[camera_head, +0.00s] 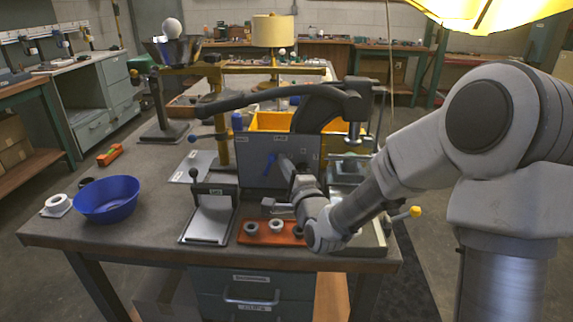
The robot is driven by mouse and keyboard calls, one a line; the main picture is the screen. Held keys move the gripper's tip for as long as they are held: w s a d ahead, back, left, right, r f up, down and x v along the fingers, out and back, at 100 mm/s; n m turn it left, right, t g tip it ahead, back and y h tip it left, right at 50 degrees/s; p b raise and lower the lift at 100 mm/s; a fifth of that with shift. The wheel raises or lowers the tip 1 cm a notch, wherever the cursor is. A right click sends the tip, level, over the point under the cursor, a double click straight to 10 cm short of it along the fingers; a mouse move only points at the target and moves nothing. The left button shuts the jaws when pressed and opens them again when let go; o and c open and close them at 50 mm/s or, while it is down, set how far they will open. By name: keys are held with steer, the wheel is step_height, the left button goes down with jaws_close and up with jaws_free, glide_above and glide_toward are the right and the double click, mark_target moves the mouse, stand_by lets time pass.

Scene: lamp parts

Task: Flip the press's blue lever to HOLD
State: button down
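The press (245,165) shows as an upright grey panel on the workbench, with small pale labels along its top edge. My gripper (283,163) reaches up to the panel just right of the blue lever. Its tips are small and overlap the panel, so I cannot tell whether they touch the lever or are open or shut. The label wording is too small to read, so the lever's marked setting is unclear.
A red-brown tray (262,238) with ring parts lies below the panel, close to my wrist. A grey plate fixture (208,215) and a blue bowl (108,199) stand to the left. A dark curved arm (270,95) spans above the panel.

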steer(key=shift+a+r+n+g+p, duration=0.5)
steer(key=shift+a+r+n, duration=0.25)
steer(key=shift+n, duration=0.45)
steer(key=shift+a+r+n+g+h, duration=0.15)
steer(key=shift+a+n+g+h, duration=0.15)
steer(key=shift+a+n, duration=0.3)
steer(key=a+n, duration=0.1)
steer(key=a+n+g+h, duration=0.1)
steer(key=n, duration=0.1)
steer(key=shift+a+r+b, duration=0.15)
steer(key=shift+r+b, duration=0.05)
steer(key=shift+b, duration=0.15)
steer(key=shift+w+a+b, duration=0.1)
steer(key=shift+a+b, duration=0.2)
steer(key=shift+a, duration=0.05)
steer(key=shift+a, duration=0.1)
steer(key=p, duration=0.2)
glide_toward(256, 150)
steer(key=shift+v, duration=2.9)
